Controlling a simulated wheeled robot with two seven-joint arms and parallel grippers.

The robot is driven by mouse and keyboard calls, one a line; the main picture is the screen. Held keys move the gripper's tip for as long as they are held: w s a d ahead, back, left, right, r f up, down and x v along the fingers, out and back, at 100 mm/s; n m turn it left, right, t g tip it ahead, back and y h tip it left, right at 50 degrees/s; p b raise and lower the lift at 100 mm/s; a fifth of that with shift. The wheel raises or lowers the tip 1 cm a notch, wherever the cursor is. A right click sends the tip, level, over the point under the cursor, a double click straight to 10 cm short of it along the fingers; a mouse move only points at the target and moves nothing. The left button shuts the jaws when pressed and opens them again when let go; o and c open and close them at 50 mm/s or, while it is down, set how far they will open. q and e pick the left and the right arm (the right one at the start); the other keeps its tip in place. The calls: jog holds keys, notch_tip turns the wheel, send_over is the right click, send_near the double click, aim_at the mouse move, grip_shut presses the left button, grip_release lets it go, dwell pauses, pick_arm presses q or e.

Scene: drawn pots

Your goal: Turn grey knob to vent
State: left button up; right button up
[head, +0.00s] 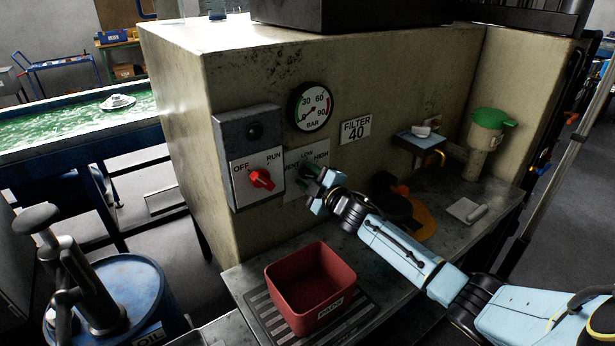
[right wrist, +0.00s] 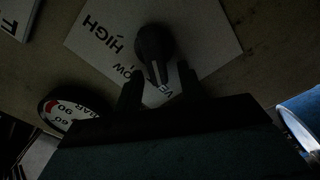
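The grey knob (right wrist: 155,45) is a dark, rounded knob with a pale pointer line, on a white plate (head: 318,156) marked VENT, LOW and HIGH. In the head view my gripper hides most of it. My right gripper (head: 314,183) is at this plate. In the right wrist view its two dark fingers (right wrist: 158,88) are apart, with the knob between and just beyond their tips. I see no clear contact. The pointer line faces the LOW and VENT side; the exact mark is unclear, as a finger partly covers VENT. My left gripper is not in view.
Left of the plate is a red knob (head: 261,179) on an OFF/RUN panel. A pressure gauge (head: 311,107) sits above, and a FILTER 40 sign (head: 356,129) to the right. A red bin (head: 310,285) stands on the ledge below. A blue oil drum (head: 125,300) is at lower left.

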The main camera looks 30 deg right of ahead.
jog(key=s+d, duration=0.1)
jog(key=s, duration=1.2)
jog(key=shift+s, duration=0.2)
dwell(0.3)
